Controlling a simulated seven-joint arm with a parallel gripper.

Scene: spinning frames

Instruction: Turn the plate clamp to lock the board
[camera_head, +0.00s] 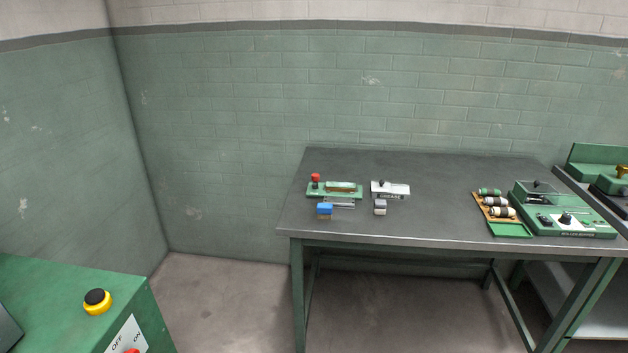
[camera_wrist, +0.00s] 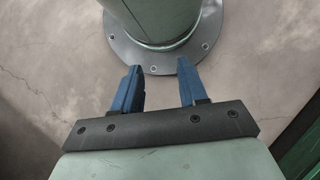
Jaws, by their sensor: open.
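A small green fixture (camera_head: 350,195) with a red knob (camera_head: 315,178) stands at the left of the grey table; it looks like the plate clamp. A tan strip (camera_head: 340,187) lies on it and may be the board. At this size I cannot tell how the clamp is turned. My gripper (camera_wrist: 161,68) shows only in the wrist view. Its two blue fingers are apart with nothing between them, and it points down over the floor, away from the table. The clamp and board are not in the wrist view.
Next to the fixture are a blue-topped block (camera_head: 325,209), a grey block (camera_head: 380,207) and a white labelled device (camera_head: 390,189). A tray of rollers (camera_head: 497,203) and a green machine (camera_head: 562,212) stand at right. The table's (camera_head: 435,200) middle is clear. A green cabinet (camera_head: 55,290) stands at front left.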

